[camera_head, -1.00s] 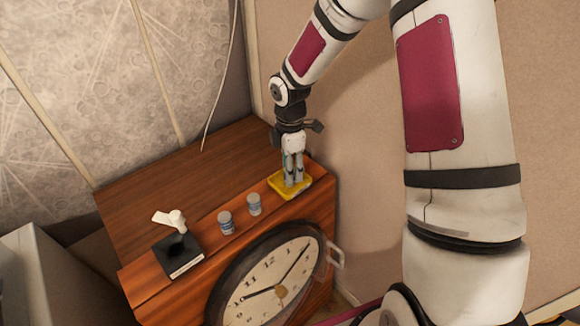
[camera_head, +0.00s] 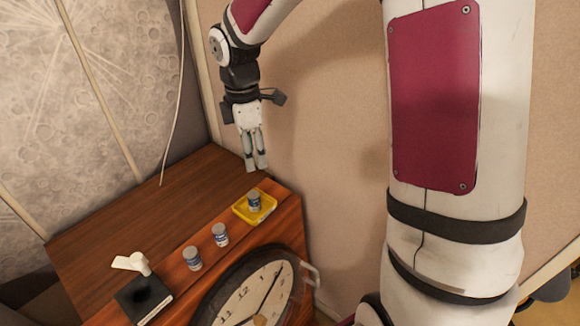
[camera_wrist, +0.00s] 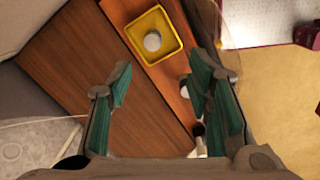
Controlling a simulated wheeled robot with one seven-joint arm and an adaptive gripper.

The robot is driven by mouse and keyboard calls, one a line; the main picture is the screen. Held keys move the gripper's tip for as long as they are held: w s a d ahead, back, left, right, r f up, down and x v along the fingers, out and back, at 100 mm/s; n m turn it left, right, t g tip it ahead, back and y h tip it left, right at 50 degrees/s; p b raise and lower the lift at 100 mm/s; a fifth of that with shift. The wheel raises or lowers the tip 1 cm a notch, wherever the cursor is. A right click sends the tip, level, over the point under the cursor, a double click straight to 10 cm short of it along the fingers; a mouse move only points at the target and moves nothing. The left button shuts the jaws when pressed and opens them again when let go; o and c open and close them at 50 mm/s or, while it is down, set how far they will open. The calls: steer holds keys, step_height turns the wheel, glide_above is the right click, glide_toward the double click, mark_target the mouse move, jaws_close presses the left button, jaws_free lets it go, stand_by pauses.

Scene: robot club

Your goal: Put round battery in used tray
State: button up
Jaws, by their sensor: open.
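A yellow tray (camera_head: 268,213) lies on the wooden cabinet top near its right end. One round battery (camera_head: 254,201), a small blue and grey cylinder, stands upright inside it. The wrist view shows the yellow tray (camera_wrist: 133,34) with the battery's round grey top (camera_wrist: 152,41) in it. Two similar cylinders, a middle one (camera_head: 221,235) and a left one (camera_head: 192,258), stand on the cabinet to the left of the tray. My gripper (camera_head: 257,168) is open and empty, above and behind the tray, apart from the battery. In the wrist view its two teal-padded fingers (camera_wrist: 160,88) are spread.
A black-based stand with a white top (camera_head: 140,285) sits at the cabinet's left front. A large clock face (camera_head: 255,298) is on the cabinet's front. The brown cabinet top (camera_head: 150,205) behind the row is clear. A wall rises close on the right.

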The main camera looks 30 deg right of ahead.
steer(key=s+r+m+t, duration=0.1)
steer(key=s+r+m, duration=0.3)
steer(key=s, duration=0.4)
steer(key=s+r+m+t, duration=0.2)
steer(key=s+r+m, duration=0.2)
steer(key=s+m, duration=0.2)
steer(key=s+r+m+t, duration=0.1)
steer(key=s+r+m, duration=0.3)
steer(key=s, duration=0.6)
steer(key=shift+s+r+m+t, duration=0.3)
steer(key=shift+s+r+m, duration=0.1)
steer(key=shift+m, duration=0.7)
